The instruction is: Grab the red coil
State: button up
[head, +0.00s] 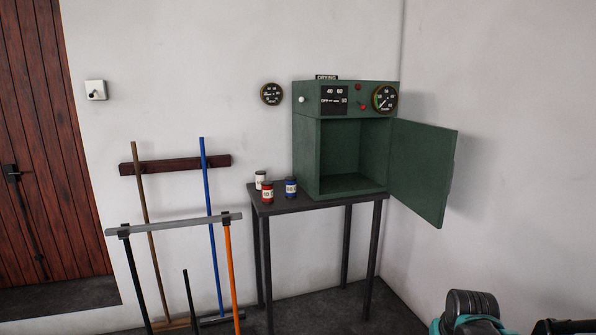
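The red coil (267,192) is a small upright cylinder with a pale label and a dark top. It stands near the front left corner of the dark table (320,203). A white coil (260,180) stands just behind it to the left, and a blue coil (291,187) stands to its right. Parts of my arm show at the bottom right, far from the coils. My gripper cannot be made out in this view.
A green drying oven (306,155) stands on the table, its door (425,170) swung open to the right and its inside empty. A rack bar (175,224) with brooms and poles stands left of the table. A wooden door (50,140) is at far left.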

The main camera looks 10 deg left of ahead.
aim_at(267, 186)
jog(key=i+j+z, duration=0.1)
jog(key=i+j, duration=0.25)
jog(key=j, duration=0.25)
jog(key=i+j+z, duration=0.15)
jog(key=j, duration=0.2)
jog(key=i+j, duration=0.2)
jog(key=i+j+z, duration=0.15)
jog(key=j, duration=0.3)
